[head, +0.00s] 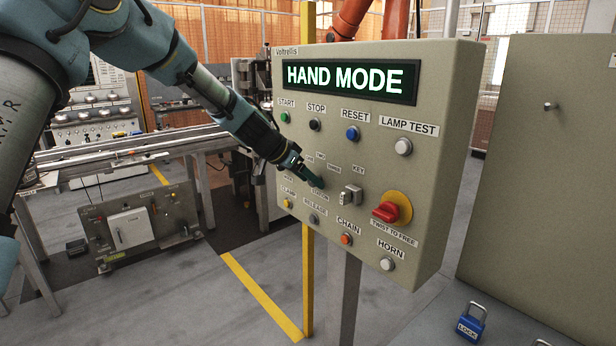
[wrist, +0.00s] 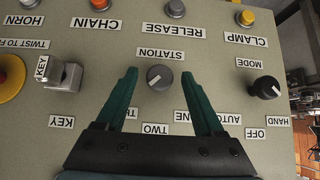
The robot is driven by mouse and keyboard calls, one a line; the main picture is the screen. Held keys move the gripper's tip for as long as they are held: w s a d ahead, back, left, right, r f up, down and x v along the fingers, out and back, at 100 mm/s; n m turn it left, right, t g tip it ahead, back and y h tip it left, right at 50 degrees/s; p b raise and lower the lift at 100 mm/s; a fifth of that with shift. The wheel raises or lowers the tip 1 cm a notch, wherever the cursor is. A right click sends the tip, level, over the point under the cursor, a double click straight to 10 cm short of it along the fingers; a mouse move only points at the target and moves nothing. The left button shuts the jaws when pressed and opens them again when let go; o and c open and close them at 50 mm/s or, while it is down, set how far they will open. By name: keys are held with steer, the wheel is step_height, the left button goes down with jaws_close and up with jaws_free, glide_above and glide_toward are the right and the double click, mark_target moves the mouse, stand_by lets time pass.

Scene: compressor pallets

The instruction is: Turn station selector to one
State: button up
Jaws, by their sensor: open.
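The station selector (wrist: 160,77) is a round grey knob with a white pointer mark, under an upside-down STATION label in the wrist view. Its mark slants toward the lower left of that view; which position it points to is hard to tell. The TWO label (wrist: 156,129) is below it, with the partly covered ONE label (wrist: 206,117) to the right and THREE label to the left. My gripper (wrist: 160,73) is open, one green finger on each side of the knob, with gaps visible. In the head view my gripper (head: 309,180) is at the panel and hides the knob.
The control panel (head: 440,150) displays HAND MODE. The mode knob (wrist: 266,88) and key switch (wrist: 64,78) flank the fingers. A red emergency stop (head: 387,211), also right of the key in the head view, projects from the panel. Several buttons line the rows above and below.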

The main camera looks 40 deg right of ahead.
steer(key=shift+c, duration=0.3)
jaws_close()
stand_by(0.5)
steer(key=n+g+b, duration=0.2)
steer(key=g, duration=0.1)
steer(key=w+f+n+g+h+b, duration=0.1)
steer(key=n+g+b, duration=0.1)
steer(key=g+b, duration=0.1)
steer(key=n+g+b, duration=0.2)
steer(key=g, duration=0.3)
steer(key=shift+w+f+n+h, duration=0.15)
steer(key=shift+w+n+h, duration=0.1)
steer(key=shift+n+h, duration=0.05)
steer(key=shift+n+g+h+b, duration=0.7)
steer(key=shift+n+g+b, duration=0.2)
steer(key=shift+n+b, duration=0.25)
